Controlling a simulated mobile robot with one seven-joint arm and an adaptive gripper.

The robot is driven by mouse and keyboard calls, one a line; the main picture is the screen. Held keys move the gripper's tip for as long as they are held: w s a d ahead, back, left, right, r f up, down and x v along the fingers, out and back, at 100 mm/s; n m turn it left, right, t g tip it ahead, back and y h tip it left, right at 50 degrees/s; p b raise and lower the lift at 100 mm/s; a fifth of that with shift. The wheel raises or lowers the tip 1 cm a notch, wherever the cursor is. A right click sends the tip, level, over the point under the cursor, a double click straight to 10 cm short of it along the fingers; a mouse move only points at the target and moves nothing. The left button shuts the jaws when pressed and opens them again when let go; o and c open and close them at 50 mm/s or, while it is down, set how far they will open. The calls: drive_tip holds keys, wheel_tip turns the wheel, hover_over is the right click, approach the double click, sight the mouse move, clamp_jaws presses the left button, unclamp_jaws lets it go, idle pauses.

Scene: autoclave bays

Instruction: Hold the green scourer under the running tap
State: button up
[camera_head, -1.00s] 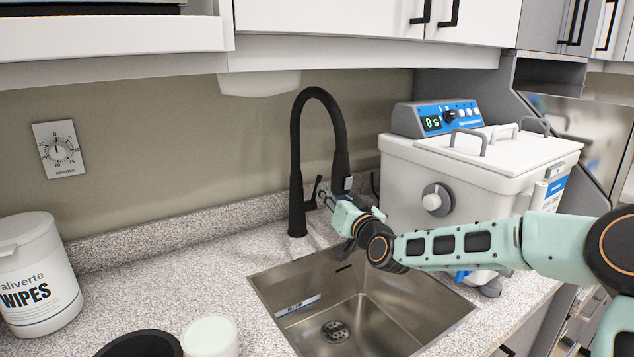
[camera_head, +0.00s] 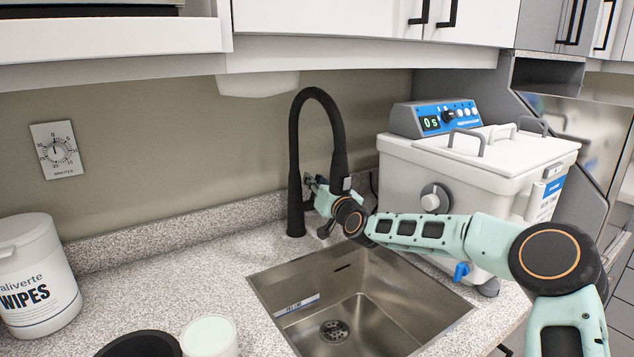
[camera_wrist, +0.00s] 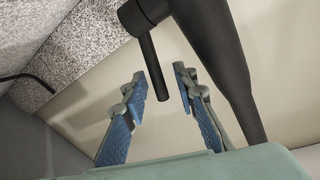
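The black gooseneck tap (camera_head: 296,165) stands behind the sink (camera_head: 270,290); I see no water at its spout (camera_head: 340,165). My gripper (camera_head: 313,186) is beside the tap column, below the arch. In the wrist view my gripper (camera_wrist: 163,78) is open, its blue-padded fingers apart. The tap's thin black lever (camera_wrist: 153,62) reaches into the gap between the fingertips, with visible space on both sides. I see no green scourer in either view.
A white water bath (camera_head: 480,165) stands right of the sink, close to my arm. A wipes tub (camera_head: 35,275), a black round container (camera_head: 140,345) and a pale-lidded pot (camera_head: 210,335) stand on the counter at left. Wall cabinets (camera_head: 330,18) hang above.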

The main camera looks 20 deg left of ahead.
drive_tip(key=shift+c, duration=0.3)
clamp_jaws()
drive_tip(key=shift+f, duration=0.1)
